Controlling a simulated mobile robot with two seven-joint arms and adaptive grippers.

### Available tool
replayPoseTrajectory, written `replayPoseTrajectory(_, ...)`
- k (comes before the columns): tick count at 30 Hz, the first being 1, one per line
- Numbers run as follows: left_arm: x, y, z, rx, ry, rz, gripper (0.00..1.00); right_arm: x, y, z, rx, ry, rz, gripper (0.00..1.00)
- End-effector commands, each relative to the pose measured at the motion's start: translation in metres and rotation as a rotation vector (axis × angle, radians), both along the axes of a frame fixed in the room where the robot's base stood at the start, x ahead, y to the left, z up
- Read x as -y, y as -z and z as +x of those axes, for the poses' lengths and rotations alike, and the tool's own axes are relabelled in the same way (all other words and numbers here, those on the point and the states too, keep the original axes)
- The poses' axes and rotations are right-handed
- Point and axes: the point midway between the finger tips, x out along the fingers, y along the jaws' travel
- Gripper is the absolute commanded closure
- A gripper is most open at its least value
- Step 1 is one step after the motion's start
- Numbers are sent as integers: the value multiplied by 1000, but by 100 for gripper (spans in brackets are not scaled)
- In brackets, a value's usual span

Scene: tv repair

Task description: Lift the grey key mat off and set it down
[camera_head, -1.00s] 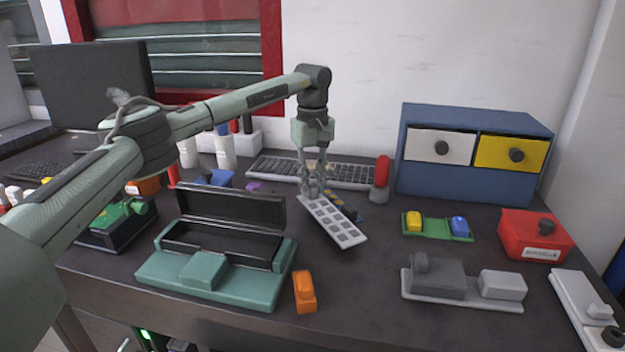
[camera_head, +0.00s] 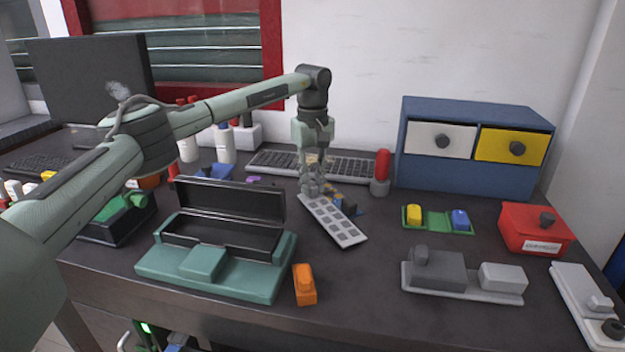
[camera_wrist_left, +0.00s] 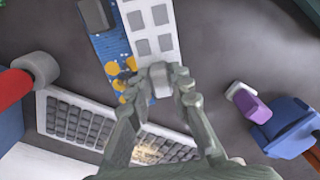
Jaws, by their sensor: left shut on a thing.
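The grey key mat (camera_head: 334,222) is a pale strip with darker square keys, in the middle of the desk in the head view. My left gripper (camera_head: 312,190) is shut on its far end, on a small grey block (camera_wrist_left: 158,76) there in the wrist view. The mat (camera_wrist_left: 152,32) also shows in the wrist view, running away from the fingers. Beside and partly under it is a blue circuit board (camera_wrist_left: 112,48) with yellow round pads and a dark block. I cannot tell how far the mat is above the desk. My right gripper is not in view.
A keyboard (camera_head: 340,170) lies behind the gripper, with a red-topped grey post (camera_head: 381,172) at its right. A teal open case (camera_head: 215,270) stands left, an orange block (camera_head: 304,284) in front. A blue drawer cabinet (camera_head: 470,188) stands back right. Bare desk (camera_head: 350,285) lies in front.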

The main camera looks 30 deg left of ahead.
Motion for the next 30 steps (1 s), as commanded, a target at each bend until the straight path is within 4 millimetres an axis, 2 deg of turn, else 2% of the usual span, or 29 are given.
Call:
replayPoseTrajectory(6,0,6,0,-1,0,1,100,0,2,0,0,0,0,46)
replayPoseTrajectory(7,0,6,0,-1,0,1,78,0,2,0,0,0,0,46)
replayPoseTrajectory(12,0,6,0,-1,0,1,57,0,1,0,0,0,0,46)
replayPoseTrajectory(23,0,1,0,1,0,-1,56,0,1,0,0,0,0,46)
replayPoseTrajectory(26,0,-10,1,2,0,-1,56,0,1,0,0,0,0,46)
replayPoseTrajectory(30,0,-38,1,3,0,-1,56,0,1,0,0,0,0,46)
